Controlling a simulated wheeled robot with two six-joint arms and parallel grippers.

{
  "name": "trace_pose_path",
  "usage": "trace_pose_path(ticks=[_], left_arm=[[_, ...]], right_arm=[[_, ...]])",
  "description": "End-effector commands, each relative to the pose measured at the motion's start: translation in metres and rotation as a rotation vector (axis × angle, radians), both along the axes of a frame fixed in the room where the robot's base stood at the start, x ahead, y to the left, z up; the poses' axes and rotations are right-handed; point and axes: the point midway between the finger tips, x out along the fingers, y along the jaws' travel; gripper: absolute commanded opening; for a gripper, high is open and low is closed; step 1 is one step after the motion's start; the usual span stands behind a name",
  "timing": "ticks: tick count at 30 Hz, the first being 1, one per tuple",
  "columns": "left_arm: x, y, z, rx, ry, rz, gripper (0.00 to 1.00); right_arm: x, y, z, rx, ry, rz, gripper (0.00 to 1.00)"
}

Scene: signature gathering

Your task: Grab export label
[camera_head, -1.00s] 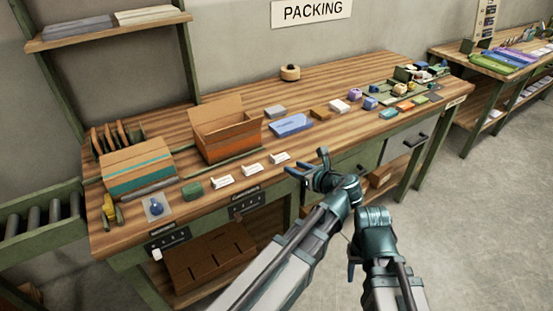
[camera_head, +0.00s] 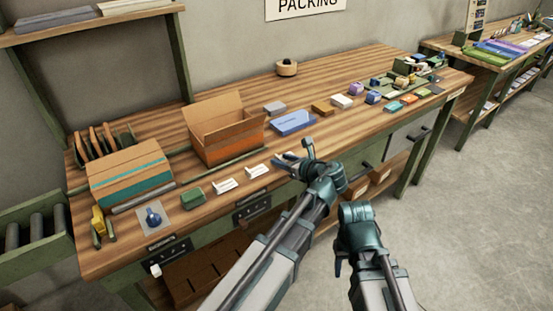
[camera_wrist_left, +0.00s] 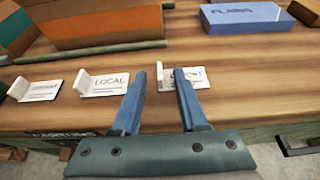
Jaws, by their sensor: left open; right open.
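The export label (camera_wrist_left: 199,77) is a small white card with a raised white tab at its left, lying near the table's front edge. Its text is partly covered by a finger in the left wrist view, with "ORT" roughly legible. My left gripper (camera_head: 294,153) is open and empty at this card, and in the left wrist view its blue fingers (camera_wrist_left: 162,76) point at it. The right finger overlaps the card, and the left finger is between it and the "LOCAL" label (camera_wrist_left: 105,83). Contact cannot be told. My right gripper (camera_head: 340,264) hangs low in front of the table.
A third white label (camera_head: 225,185) lies further left, next to a green block (camera_head: 192,198). Behind are an open carton (camera_head: 228,143), a blue "FLAMMS"-like box (camera_head: 292,123) and a tape roll (camera_head: 287,68). Small coloured items crowd the table's right end.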

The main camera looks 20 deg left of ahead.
Motion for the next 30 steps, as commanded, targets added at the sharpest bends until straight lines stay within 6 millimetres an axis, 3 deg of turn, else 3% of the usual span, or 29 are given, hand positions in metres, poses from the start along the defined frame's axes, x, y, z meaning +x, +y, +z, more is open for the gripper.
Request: trace_pose_path(ticks=[8,16,30], left_arm=[[0.0031,-0.0001,-0.0036,0.000,0.000,-0.002,0.42],[0.0030,0.0000,-0.0035,0.000,0.000,-0.002,0.00],[0.0031,-0.0001,-0.0031,0.000,0.000,-0.002,0.00]], right_arm=[[-0.0002,-0.0001,-0.0034,0.000,0.000,0.000,0.50],[-0.0001,-0.0001,-0.0034,0.000,0.000,0.000,0.50],[-0.0001,0.0000,-0.0032,0.000,0.000,0.000,0.50]])
